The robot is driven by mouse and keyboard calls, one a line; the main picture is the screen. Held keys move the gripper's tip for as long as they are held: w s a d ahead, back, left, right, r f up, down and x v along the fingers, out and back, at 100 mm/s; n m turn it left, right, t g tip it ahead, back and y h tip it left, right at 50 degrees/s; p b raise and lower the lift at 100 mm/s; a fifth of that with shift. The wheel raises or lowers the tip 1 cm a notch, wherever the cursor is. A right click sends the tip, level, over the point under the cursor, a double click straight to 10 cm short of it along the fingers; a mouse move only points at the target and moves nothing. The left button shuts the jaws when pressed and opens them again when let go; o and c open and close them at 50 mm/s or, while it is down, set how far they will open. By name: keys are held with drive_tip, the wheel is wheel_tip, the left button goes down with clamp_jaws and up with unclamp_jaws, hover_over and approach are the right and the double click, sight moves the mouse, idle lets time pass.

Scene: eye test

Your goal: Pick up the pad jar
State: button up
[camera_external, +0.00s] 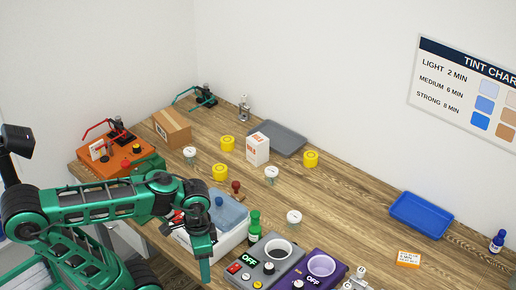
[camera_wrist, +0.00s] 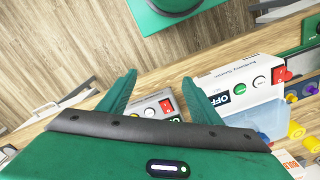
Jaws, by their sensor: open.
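No jar in view carries a readable pad label. Three small pale jars with whitish lids stand upright on the wooden table in the external view: one at the back left (camera_external: 190,155), one in the middle (camera_external: 271,175) and one nearer the front (camera_external: 294,217). I cannot tell which is the pad jar. My gripper (camera_external: 205,268) points down at the table's front left, apart from all three jars. In the wrist view my gripper (camera_wrist: 160,82) has its two green fingers spread, with nothing held between them. No jar is clearly visible there.
A white machine with a blue lid (camera_external: 228,207), a green bottle (camera_external: 254,223), a grey warmer (camera_external: 268,262) and a purple one (camera_external: 316,268) crowd the front. Yellow rolls (camera_external: 220,172), a white carton (camera_external: 257,149) and a grey tray (camera_external: 290,137) stand behind. A blue tray (camera_external: 421,214) lies right.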

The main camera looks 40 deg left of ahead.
wheel_tip(320, 180, up, 6)
drive_tip(key=f, duration=0.1)
drive_tip(key=w+a+n+t+y, duration=0.3)
drive_tip(key=w+n, duration=0.4)
drive_tip(key=w, duration=0.9)
drive_tip(key=w+a+n+t+y, duration=0.1)
drive_tip(key=w+a+n+y, duration=0.35)
drive_tip(key=w, duration=1.05)
drive_tip(key=w+a+n+t+y, duration=0.1)
drive_tip(key=w+n+y, duration=0.4)
drive_tip(key=w+n, duration=0.75)
drive_tip(key=m, duration=0.4)
approach(275, 179)
drive_tip(key=shift+w+a+r, duration=0.25)
drive_tip(key=shift+w+a, duration=0.15)
drive_tip(key=shift+a, duration=0.3)
drive_tip(key=shift+a+f, duration=0.2)
drive_tip(key=shift+f, duration=0.05)
drive_tip(key=x, duration=0.5)
drive_tip(key=shift+f+x, duration=0.15)
drive_tip(key=shift+x, duration=1.2)
drive_tip(key=shift+f+x, duration=0.15)
drive_tip(key=shift+x, duration=1.2)
drive_tip(key=shift+s+d, duration=0.1)
drive_tip(key=c, duration=1.1)
